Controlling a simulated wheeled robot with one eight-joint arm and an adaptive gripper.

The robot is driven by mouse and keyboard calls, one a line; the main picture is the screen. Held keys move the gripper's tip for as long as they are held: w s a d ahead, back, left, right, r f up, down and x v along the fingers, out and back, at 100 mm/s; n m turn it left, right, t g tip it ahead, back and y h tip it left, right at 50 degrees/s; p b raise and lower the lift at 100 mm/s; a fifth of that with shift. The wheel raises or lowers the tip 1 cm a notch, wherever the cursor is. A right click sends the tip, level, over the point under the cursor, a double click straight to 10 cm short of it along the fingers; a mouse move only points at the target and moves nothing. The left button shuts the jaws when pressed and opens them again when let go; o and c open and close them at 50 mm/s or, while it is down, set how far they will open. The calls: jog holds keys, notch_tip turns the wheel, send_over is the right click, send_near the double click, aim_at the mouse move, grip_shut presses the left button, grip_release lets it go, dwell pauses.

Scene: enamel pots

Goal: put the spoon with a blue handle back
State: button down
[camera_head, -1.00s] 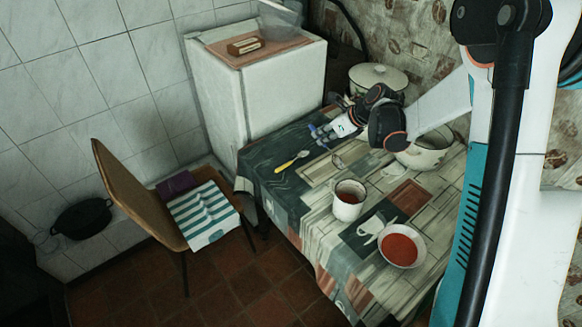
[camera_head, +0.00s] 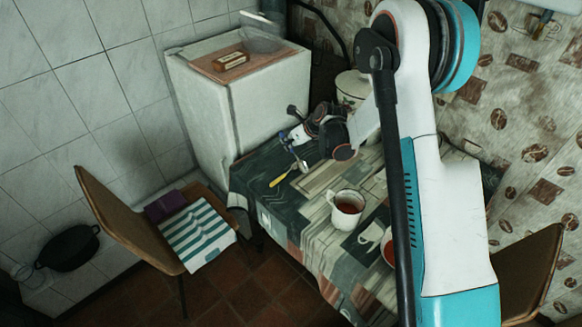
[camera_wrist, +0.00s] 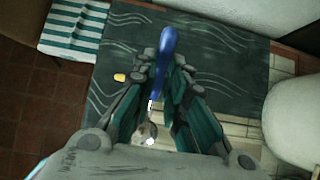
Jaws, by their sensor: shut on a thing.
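The spoon with a blue handle (camera_wrist: 163,55) is held between the fingers of my gripper (camera_wrist: 160,85) in the wrist view. Its blue handle sticks out past the fingertips; its metal part runs back between the fingers. In the head view my gripper (camera_head: 299,136) is above the far left part of the table (camera_head: 262,203), and the blue handle (camera_head: 283,135) shows at its left. A spoon with a yellow handle (camera_head: 280,180) lies on the table below; its handle end (camera_wrist: 120,77) shows beside a finger in the wrist view.
A white mug (camera_head: 346,210) with dark liquid stands on the table. A white fridge (camera_head: 205,115) stands behind, with a clear container on top. A chair (camera_head: 125,220) with a striped towel is at the left. A lidded pot (camera_head: 350,88) is partly hidden by my arm.

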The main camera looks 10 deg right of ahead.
notch_tip(320, 180, down, 11)
jog(key=b, duration=0.1)
jog(key=shift+r+b, duration=0.2)
jog(key=shift+b, duration=0.1)
jog(key=shift+f, duration=0.2)
jog(key=c, duration=1.6)
grip_release()
jog(key=shift+r, duration=0.1)
jog(key=shift+r, duration=0.1)
